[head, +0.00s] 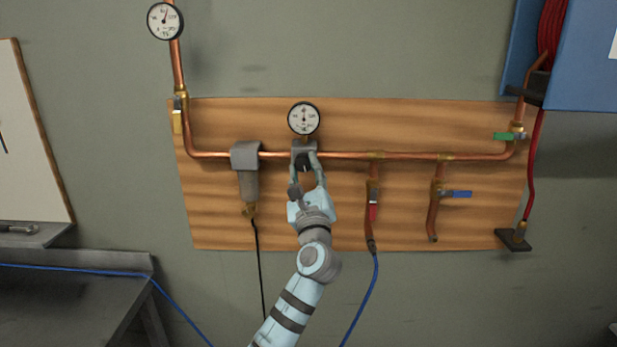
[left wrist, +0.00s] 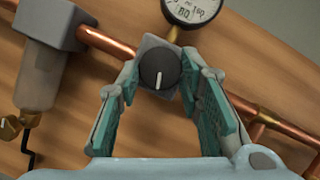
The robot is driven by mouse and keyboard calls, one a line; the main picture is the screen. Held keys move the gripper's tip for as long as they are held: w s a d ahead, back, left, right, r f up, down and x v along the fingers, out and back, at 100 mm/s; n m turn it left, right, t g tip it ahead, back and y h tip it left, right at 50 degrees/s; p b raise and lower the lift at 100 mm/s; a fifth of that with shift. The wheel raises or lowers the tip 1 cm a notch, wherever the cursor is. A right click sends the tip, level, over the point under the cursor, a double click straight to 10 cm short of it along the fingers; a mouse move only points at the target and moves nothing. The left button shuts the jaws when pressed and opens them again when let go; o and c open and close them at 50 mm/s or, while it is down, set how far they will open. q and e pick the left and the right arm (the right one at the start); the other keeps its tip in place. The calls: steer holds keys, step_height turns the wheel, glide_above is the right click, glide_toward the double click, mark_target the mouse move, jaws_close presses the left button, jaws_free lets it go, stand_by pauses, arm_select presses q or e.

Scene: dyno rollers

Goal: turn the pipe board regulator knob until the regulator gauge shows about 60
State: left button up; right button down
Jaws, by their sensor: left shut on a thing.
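The regulator is a grey block (head: 304,147) on the copper pipe of the wooden board. Its round black knob (left wrist: 160,67) carries a white line that points down in the left wrist view. My left gripper (head: 306,163) reaches up from below and is shut on the knob, one finger on each side. The regulator gauge (head: 303,118), white with a black rim, sits just above the block. Its needle looks close to vertical, but the value is too small to read. In the left wrist view the gauge (left wrist: 191,9) is cut off by the top edge. My right gripper is not in view.
A grey filter unit (head: 247,171) hangs left of the regulator. To the right are a red-handled valve (head: 373,206) and a blue-handled valve (head: 456,194). Another gauge (head: 165,21) is at upper left. A grey bench (head: 75,300) stands at lower left.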

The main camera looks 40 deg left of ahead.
arm_select(q)
steer(key=shift+r+n+g+y, duration=0.15)
steer(key=shift+n+g+y, duration=0.25)
steer(key=shift+n, duration=0.8)
steer(key=shift+g, duration=0.3)
steer(key=o, duration=1)
steer(key=shift+w, duration=0.1)
steer(key=shift+o, duration=0.9)
steer(key=shift+w, duration=0.15)
steer(key=shift+d, duration=0.1)
steer(key=v, duration=1.2)
